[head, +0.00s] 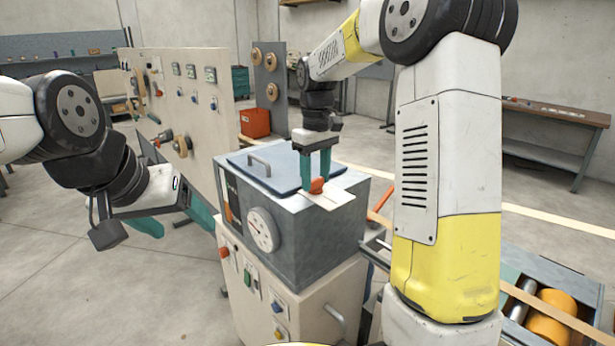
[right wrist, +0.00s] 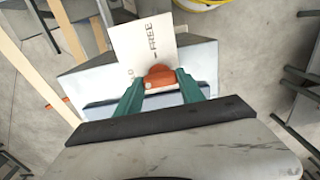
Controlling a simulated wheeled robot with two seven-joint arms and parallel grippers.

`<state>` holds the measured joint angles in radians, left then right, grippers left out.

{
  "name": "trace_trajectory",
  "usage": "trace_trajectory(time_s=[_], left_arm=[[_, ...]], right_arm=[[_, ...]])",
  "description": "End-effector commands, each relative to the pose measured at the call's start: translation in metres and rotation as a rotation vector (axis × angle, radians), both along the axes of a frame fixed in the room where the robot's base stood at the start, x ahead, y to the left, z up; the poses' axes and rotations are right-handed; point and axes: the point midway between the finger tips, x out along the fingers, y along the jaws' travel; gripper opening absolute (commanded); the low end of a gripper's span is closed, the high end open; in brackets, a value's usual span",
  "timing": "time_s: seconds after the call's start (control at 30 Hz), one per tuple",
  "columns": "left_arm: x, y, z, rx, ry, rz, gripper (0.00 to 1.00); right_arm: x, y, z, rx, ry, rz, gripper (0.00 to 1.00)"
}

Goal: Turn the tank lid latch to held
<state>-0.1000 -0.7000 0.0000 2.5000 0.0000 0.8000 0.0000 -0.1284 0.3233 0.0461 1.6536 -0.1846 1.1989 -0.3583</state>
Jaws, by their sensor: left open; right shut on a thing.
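The tank (head: 305,235) is a grey metal box on a cream cabinet, with a blue-grey lid (head: 235,160) that lies closed and has a bar handle. The orange latch (head: 316,186) sits on a white label plate (head: 335,200) at the tank's top right. In the right wrist view the plate (right wrist: 143,45) reads "FREE", with other lettering partly hidden. My right gripper (head: 317,180) points down and is shut on the orange latch (right wrist: 160,77), its green fingers on either side. My left gripper (head: 175,222) is open and empty, left of the tank.
A round gauge (head: 262,230) and several buttons are on the tank and cabinet fronts. A cream control panel (head: 190,100) stands behind at left. A conveyor with an orange roller (head: 550,320) is at the lower right. Open floor lies at left.

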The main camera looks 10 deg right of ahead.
Motion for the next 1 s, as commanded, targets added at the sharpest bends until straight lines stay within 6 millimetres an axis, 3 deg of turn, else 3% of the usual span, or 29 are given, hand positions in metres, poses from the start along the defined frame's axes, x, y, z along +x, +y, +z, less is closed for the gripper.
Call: trace_trajectory(time_s=[0.03,0.07,0.17,0.57,1.0], left_arm=[[0.000,0.000,0.000,0.000,0.000,0.000,0.72],[0.000,0.000,0.000,0.000,0.000,0.000,0.72],[0.000,0.000,0.000,0.000,0.000,0.000,0.72],[0.000,0.000,0.000,0.000,0.000,0.000,0.72],[0.000,0.000,0.000,0.000,0.000,0.000,0.72]], right_arm=[[0.001,0.000,0.001,-0.001,-0.004,0.002,0.05],[0.001,0.000,0.001,-0.001,-0.004,0.002,0.47],[0.001,0.000,0.001,-0.001,-0.003,0.002,0.67],[0.001,0.000,0.007,0.000,-0.004,0.000,0.67],[0.001,0.000,0.072,0.000,-0.004,0.001,0.67]])
